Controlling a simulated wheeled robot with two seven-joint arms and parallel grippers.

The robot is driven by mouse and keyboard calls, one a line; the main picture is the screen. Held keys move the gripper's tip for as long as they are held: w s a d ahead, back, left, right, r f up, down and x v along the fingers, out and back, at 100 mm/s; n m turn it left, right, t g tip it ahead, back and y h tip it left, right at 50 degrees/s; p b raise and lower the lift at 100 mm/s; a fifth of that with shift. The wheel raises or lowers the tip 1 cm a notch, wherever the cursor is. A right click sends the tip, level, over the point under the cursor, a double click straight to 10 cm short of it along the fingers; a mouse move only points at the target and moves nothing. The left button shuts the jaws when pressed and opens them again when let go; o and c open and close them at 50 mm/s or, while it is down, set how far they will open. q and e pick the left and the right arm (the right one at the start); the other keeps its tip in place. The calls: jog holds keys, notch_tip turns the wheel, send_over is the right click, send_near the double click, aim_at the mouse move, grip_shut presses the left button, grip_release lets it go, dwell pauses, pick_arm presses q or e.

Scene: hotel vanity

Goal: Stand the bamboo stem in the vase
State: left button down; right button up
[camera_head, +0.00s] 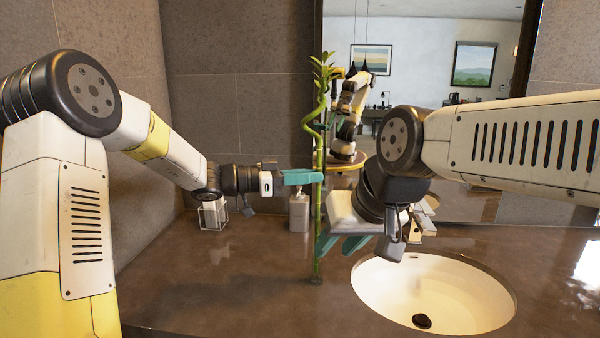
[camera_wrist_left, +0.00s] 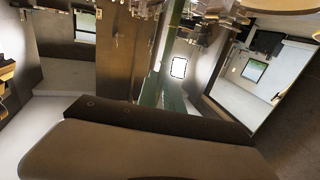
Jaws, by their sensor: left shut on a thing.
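The bamboo stem (camera_head: 317,215) is tall, green and nearly upright, with a curled shoot and leaves at its top. Its lower end is close to the counter; I cannot tell whether it touches. My left gripper (camera_head: 318,177) is shut on the stem at mid height. In the left wrist view the green stem (camera_wrist_left: 172,42) runs up from behind the dark gripper body. My right gripper (camera_head: 340,245) is lower, with its two teal fingers apart beside the lower stem. I cannot tell whether a finger touches the stem. I cannot make out a vase in either view.
The sink basin (camera_head: 430,290) is sunk into the brown counter (camera_head: 220,290) at the right. A small wire-framed white holder (camera_head: 213,213) is farther left. The mirror (camera_head: 440,80) rises behind. The counter's front left is clear.

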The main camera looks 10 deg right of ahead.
pick_arm(q)
jog(key=shift+f, duration=0.9)
jog(key=c, duration=1.4)
grip_release()
jog(key=a, duration=0.7)
jog(key=shift+s+a, duration=0.25)
jog(key=shift+a, duration=0.1)
